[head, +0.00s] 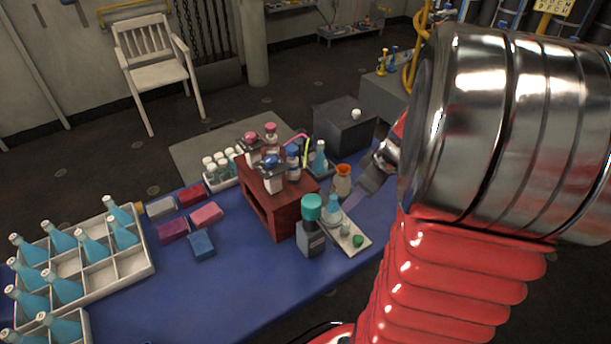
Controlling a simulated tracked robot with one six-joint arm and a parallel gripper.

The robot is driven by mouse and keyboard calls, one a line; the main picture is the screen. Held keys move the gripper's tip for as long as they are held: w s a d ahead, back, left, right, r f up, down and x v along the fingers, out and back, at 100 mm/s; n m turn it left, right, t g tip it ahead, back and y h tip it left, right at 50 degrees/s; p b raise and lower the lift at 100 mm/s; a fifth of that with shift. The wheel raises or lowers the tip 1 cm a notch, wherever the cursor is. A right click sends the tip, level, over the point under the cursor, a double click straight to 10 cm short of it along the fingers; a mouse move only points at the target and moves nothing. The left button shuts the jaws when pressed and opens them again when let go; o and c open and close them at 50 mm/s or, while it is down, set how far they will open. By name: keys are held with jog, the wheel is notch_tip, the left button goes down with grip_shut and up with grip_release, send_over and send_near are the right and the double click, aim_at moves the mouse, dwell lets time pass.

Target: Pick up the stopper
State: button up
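Several small pieces could be the stopper, and I cannot tell which one it is. A small green piece (358,240) and a small pale piece (345,229) sit on a light tray (359,226) near the right end of the blue table. A round white piece (356,114) sits on top of a dark grey box (345,130) behind.
A dark bottle with a teal cap (311,225) stands left of the tray. A red-brown stand (270,195) carries several small bottles. A white crate (145,262) holds blue bottles at the left. The blue table (225,295) is clear in front.

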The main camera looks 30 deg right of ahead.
jog(key=d+f, duration=0.1)
jog(key=s+d+f, duration=0.1)
jog(key=d, duration=0.2)
jog(key=shift+s+d+f, duration=0.15)
jog(key=shift+s+f, duration=0.05)
jog(key=shift+f, duration=0.2)
jog(key=shift+f, duration=0.15)
send_over(347, 223)
jog(key=s+d, duration=0.1)
jog(key=s, duration=0.1)
notch_tip(347, 223, down, 8)
jog(key=shift+x, duration=2.45)
